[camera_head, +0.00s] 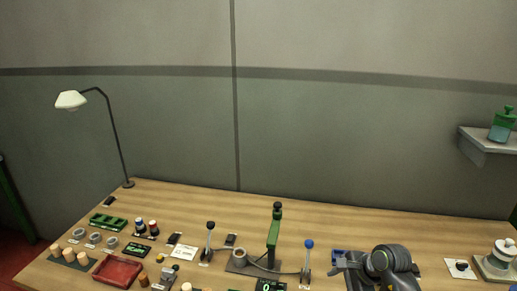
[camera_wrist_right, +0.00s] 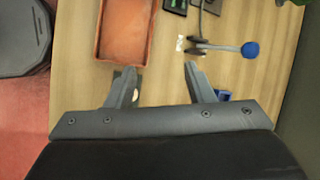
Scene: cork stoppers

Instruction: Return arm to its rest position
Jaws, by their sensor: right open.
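My right arm shows in the head view at the lower right, with its dark grey wrist parts over the front of the wooden bench (camera_head: 400,222). In the right wrist view my right gripper (camera_wrist_right: 160,84) has its two fingers spread wide apart, with bare bench top between them. A small pale round thing (camera_wrist_right: 136,94) shows beside the left finger, partly covered by it; I cannot tell what it is. My left arm and gripper are not in view.
A lever with a blue knob (camera_head: 309,244) stands left of my right arm. A green press (camera_head: 274,235) is further left. An orange-brown tray (camera_wrist_right: 122,30) lies beyond the fingers in the wrist view. A white-topped device (camera_head: 502,257) stands at the right. The bench back is clear.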

